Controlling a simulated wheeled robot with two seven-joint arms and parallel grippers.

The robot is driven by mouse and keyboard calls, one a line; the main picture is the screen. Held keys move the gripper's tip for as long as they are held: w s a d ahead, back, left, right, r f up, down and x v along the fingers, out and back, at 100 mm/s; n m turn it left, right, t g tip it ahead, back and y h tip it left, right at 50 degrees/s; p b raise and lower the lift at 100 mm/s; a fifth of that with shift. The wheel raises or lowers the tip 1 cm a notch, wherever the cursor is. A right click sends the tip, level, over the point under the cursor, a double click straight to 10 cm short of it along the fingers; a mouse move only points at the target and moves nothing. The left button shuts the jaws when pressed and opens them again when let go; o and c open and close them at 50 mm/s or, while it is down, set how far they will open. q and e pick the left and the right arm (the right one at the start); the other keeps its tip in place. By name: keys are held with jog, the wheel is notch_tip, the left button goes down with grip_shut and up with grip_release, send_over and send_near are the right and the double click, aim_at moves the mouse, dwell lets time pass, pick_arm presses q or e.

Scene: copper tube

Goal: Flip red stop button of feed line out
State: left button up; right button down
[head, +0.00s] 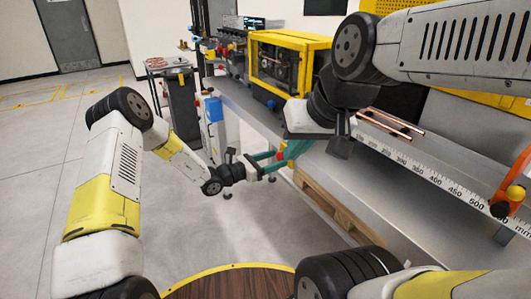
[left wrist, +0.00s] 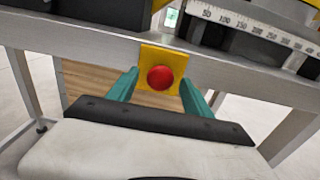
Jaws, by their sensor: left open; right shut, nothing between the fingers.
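The red stop button (left wrist: 160,78) is a round red knob on a yellow plate (left wrist: 149,58) fixed to the front edge of the bench. My left gripper (head: 274,160) is open, its teal fingers pointing at the plate. In the left wrist view the fingers lie to the left and right of the button, with the button between them in the picture; I cannot tell if they touch it. In the head view the button shows small and red (head: 291,164) at the fingertips. My right gripper (head: 341,138) is shut and empty above the bench.
The metal bench (head: 420,160) carries a ruler scale (head: 420,172) and copper tubes (head: 391,122) at right. A yellow-framed machine (head: 283,68) stands behind. A wooden pallet (head: 335,210) lies under the bench. A round wooden tabletop (head: 235,285) is at the bottom. The floor at left is open.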

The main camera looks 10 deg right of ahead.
pick_arm(q)
grip_shut()
dwell(0.3)
jog(key=shift+s+a+f, duration=0.1)
jog(key=shift+s+a, duration=0.15)
jog(key=shift+a, duration=0.3)
grip_release()
jog(key=shift+a, duration=0.1)
jog(key=v, duration=0.8)
